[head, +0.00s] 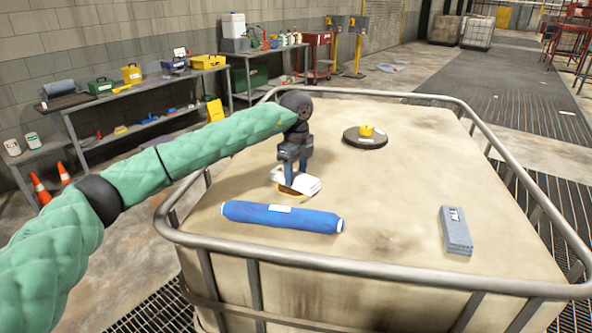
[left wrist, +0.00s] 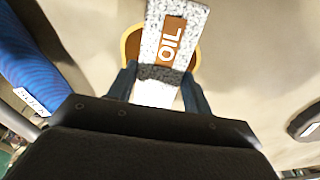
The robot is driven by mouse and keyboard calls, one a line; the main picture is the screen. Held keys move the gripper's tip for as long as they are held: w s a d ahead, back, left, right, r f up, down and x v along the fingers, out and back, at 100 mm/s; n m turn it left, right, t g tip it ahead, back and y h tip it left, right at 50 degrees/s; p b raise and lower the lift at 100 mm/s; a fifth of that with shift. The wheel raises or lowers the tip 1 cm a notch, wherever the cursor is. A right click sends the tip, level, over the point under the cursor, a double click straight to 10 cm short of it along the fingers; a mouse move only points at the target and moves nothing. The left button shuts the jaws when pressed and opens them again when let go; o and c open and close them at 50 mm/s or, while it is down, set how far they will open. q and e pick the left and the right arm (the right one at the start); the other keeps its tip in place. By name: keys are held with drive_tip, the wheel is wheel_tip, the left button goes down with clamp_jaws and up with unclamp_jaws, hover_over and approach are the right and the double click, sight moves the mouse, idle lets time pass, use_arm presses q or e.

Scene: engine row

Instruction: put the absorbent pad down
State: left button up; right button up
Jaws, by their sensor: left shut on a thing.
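The absorbent pad (head: 308,184) is white and speckled grey, with a brown OIL label. In the left wrist view the pad (left wrist: 190,20) runs between my fingers. My left gripper (head: 295,181), also in the left wrist view (left wrist: 158,82), is shut on the pad, pointing down at the tank top. My right gripper is not in view.
The tank top (head: 385,205) has a raised metal rail (head: 370,270) around it. A blue sock (head: 262,215) lies in front of the gripper. A dark lid with a yellow cap (head: 366,130) is behind right. A grey stack (head: 456,232) lies at right. The middle right is clear.

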use_arm(q)
drive_tip(key=shift+f, duration=0.25)
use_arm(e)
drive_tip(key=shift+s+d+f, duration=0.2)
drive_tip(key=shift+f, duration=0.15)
use_arm(q)
drive_tip(key=shift+f, duration=0.1)
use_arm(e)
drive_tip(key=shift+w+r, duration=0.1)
use_arm(q)
drive_tip(key=o, duration=1)
drive_tip(key=shift+c, duration=0.2)
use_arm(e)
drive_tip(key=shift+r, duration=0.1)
